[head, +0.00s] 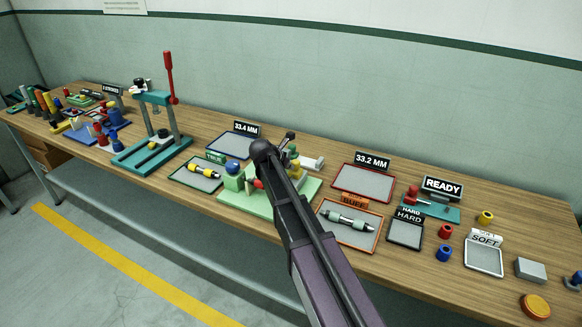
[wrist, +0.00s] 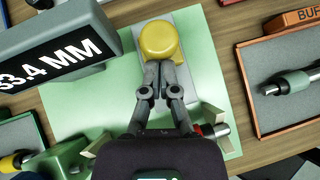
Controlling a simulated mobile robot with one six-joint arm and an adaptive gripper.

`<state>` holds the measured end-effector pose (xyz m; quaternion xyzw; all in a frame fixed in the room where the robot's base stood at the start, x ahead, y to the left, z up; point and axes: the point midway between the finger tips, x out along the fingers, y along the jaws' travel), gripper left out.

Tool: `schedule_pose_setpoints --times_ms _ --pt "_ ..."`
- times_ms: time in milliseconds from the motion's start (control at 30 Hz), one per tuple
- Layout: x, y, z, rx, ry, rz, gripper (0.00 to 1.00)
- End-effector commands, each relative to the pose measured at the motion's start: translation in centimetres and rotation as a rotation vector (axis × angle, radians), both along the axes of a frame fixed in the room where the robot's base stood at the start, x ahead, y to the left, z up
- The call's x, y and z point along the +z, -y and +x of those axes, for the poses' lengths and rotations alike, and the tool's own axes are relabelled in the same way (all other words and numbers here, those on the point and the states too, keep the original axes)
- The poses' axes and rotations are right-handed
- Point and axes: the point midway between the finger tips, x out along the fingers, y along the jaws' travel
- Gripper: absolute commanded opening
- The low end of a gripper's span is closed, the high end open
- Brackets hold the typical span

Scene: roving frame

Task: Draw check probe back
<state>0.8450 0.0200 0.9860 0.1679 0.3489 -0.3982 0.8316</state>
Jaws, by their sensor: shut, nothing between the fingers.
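The check fixture has a light green base (head: 237,202), which also fills the middle of the wrist view (wrist: 95,105). A yellow rounded knob (wrist: 160,42) sits over a pale grey strip (wrist: 196,58) on it; this looks like the probe, though I cannot be sure. My gripper (wrist: 158,88) is shut and empty, its fingertips at the near side of the knob. I cannot tell whether they touch it. A steel part with a red collar (wrist: 213,131) lies right of the fingers, partly hidden by the gripper. In the head view my arm hides much of the fixture.
The 33.4 MM sign (wrist: 55,62) stands close left of my gripper. A BUFF tray (head: 366,243) with a grey-green plug is to the right. A green-edged tray (head: 184,179) holds a yellow-black plug. A teal press (head: 150,155) stands further left.

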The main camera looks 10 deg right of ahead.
Motion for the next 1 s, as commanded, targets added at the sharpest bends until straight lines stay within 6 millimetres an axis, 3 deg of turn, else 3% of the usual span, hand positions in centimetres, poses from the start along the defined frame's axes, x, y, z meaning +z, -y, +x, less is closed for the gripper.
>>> schedule_pose_setpoints --times_ms 33,267,533,1000 --pt "0.4 0.6 0.8 0.002 0.013 -0.018 0.00" --pt "0.4 -0.4 0.2 0.001 0.013 -0.016 0.00" --pt "0.3 -3.3 -2.0 0.001 0.006 -0.007 0.00" --pt "4.7 -6.5 -4.5 0.001 0.004 -0.005 0.00"
